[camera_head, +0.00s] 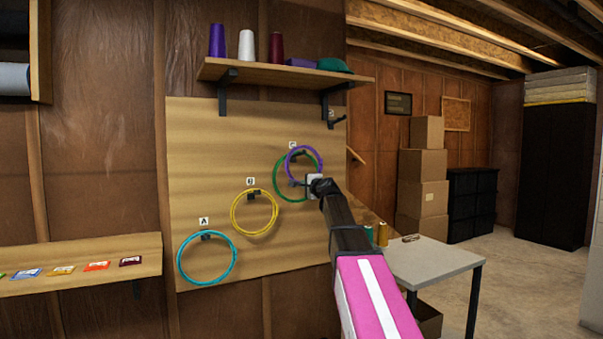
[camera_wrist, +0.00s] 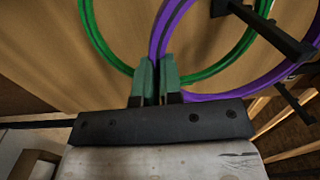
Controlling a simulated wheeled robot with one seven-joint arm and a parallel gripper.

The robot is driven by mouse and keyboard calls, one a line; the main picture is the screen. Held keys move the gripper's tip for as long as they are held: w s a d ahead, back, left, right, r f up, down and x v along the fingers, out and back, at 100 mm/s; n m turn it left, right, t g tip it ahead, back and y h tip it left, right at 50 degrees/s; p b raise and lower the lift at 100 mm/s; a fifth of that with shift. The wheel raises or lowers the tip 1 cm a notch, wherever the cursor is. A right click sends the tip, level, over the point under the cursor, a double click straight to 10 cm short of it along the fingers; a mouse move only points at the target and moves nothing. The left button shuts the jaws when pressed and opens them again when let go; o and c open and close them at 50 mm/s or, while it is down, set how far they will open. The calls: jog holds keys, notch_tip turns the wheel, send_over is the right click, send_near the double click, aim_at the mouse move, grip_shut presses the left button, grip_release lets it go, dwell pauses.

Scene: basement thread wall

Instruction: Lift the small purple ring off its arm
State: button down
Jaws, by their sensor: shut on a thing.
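The small purple ring (camera_head: 318,158) is at arm C on the wooden board, in front of the larger green ring (camera_head: 277,188). In the wrist view the purple ring (camera_wrist: 247,87) rises from between my fingertips and loops around the dark arm (camera_wrist: 262,27). The green ring (camera_wrist: 97,38) runs behind it on the same arm. My gripper (camera_head: 300,183) is at the lower part of the purple ring. Its green fingers (camera_wrist: 157,78) are shut on the purple ring. Whether the purple ring rests on the arm is hard to tell.
A yellow ring (camera_head: 235,222) hangs on arm B and a teal ring (camera_head: 181,264) on arm A, lower left. A shelf (camera_head: 262,74) with thread cones is above the board. A grey table (camera_head: 435,259) with spools stands at the right. Open floor lies beyond.

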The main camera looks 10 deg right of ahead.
jog(key=r+v, duration=0.1)
jog(key=v, duration=0.6)
jog(key=shift+s+r, duration=0.2)
jog(key=shift+s, duration=0.05)
